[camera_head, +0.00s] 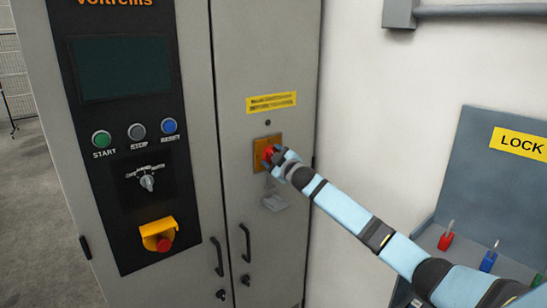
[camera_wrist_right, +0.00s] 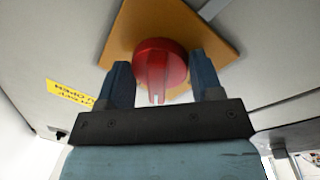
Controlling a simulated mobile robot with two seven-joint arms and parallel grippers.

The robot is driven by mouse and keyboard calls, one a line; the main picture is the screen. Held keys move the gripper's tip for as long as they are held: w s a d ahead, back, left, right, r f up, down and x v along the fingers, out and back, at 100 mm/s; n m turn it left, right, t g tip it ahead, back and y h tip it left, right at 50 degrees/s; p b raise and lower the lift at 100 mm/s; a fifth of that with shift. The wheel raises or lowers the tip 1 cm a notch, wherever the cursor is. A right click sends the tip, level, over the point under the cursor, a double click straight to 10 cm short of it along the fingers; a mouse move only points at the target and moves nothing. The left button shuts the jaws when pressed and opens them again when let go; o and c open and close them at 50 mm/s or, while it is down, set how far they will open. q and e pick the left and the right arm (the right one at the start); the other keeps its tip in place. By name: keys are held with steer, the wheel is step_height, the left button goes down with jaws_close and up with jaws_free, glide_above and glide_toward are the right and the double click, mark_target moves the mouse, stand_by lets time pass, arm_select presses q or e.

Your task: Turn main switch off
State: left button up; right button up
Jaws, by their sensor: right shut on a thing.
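The main switch is a red rotary knob (camera_head: 267,153) on a yellow-orange square plate (camera_head: 260,164) on the right-hand door of the grey cabinet. My right gripper (camera_head: 277,156) is at the knob, its fingers on either side of it. In the right wrist view the red knob (camera_wrist_right: 160,68) sits between the two dark fingers of the gripper (camera_wrist_right: 161,85), in front of the orange plate (camera_wrist_right: 190,22). The gripper is shut on the knob. A grey tag or flap (camera_head: 274,202) hangs below the plate. My left gripper is not in view.
The left panel has START (camera_head: 101,139), STOP (camera_head: 136,132) and RESET (camera_head: 169,126) buttons, a selector (camera_head: 147,182) and a red emergency stop (camera_head: 164,243). Door handles (camera_head: 246,242) stick out below. A lock board (camera_head: 480,165) with padlocks (camera_head: 488,261) stands right, near my arm.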

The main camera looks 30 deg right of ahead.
steer(key=n, duration=0.6)
steer(key=shift+d+y, duration=0.1)
steer(key=shift+y, duration=0.3)
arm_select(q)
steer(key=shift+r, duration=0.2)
arm_select(e)
steer(key=n, duration=0.3)
steer(key=n+y, duration=0.1)
steer(key=n, duration=0.2)
steer(key=shift+t, duration=0.3)
steer(key=o, duration=0.9)
steer(key=shift+d, duration=0.1)
